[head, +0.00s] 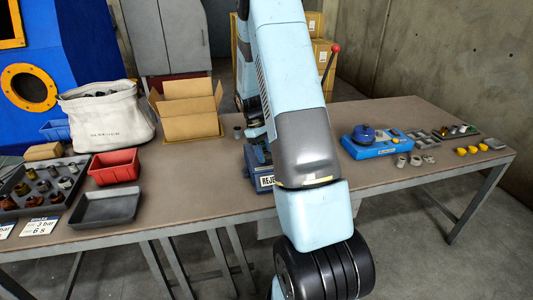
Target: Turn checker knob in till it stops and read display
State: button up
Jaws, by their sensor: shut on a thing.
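A blue bench device (374,149) with a round dark-blue top (364,133) stands on the right half of the table. It may be the checker; I cannot make out a display on it. No gripper is near this device. My arm crosses the middle of the picture and hides the table behind it.
A dark-blue box lettered "REJE" (265,181) is partly covered by my arm. A red-knobbed lever (331,63) rises behind it. Left are a red bin (115,168), grey tray (106,207), carton (188,111) and white bag (107,116). Small parts lie at right. The right front table is clear.

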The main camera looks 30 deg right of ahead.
jog(key=o, duration=1)
jog(key=shift+o, duration=0.2)
jog(key=shift+r, duration=0.1)
jog(key=v, duration=1.3)
jog(key=shift+r, duration=0.25)
